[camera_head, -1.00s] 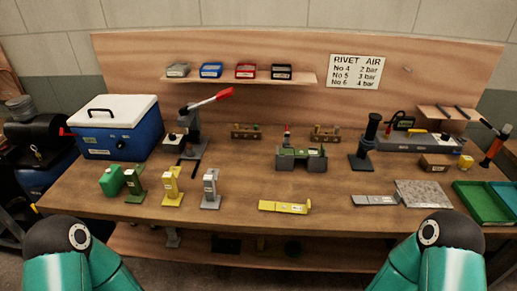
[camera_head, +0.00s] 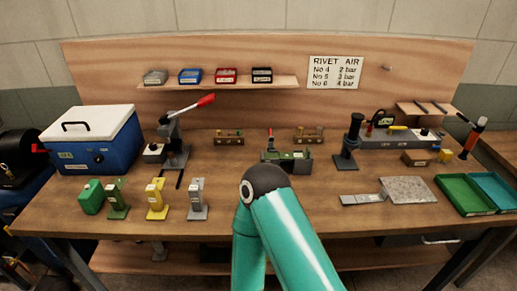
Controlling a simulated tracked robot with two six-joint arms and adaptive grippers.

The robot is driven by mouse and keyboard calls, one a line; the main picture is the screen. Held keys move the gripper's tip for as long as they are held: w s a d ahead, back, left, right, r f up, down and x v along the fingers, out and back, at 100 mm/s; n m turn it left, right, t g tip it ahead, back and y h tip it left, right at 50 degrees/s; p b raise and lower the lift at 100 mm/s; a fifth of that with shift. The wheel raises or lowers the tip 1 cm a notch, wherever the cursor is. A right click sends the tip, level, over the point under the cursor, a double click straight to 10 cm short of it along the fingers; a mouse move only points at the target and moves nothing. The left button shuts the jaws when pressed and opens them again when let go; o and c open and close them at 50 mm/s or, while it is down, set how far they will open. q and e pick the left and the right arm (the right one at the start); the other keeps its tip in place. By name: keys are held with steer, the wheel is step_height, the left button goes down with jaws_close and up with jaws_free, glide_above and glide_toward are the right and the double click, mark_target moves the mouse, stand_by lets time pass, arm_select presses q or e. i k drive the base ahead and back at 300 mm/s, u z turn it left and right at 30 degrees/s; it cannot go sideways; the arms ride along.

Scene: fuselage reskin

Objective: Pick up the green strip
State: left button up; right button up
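A flat green piece (camera_head: 287,155), which may be the green strip, lies on the dark fixture at the middle of the bench, just beyond my arm. A green upright stand (camera_head: 117,199) with a pale label is at the left, beside a green box (camera_head: 92,197). I cannot tell for sure which green part is the strip. One of my arm links, teal with a black joint, rises from the bottom centre and covers the bench front there. Neither gripper shows.
Yellow (camera_head: 156,199) and grey (camera_head: 197,199) stands are in the left front. A blue cooler (camera_head: 95,140) and a red-handled lever press (camera_head: 175,140) stand behind. A grey strip (camera_head: 361,199), a speckled plate (camera_head: 408,190) and a green tray (camera_head: 463,195) lie at the right.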

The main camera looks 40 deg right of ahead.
mark_target(289, 155)
steer(key=z, duration=0.25)
steer(key=k, duration=1.4)
steer(key=u, duration=1.3)
steer(key=i, duration=0.1)
steer(key=z, duration=3)
steer(key=i, duration=1)
steer(key=u, duration=0.05)
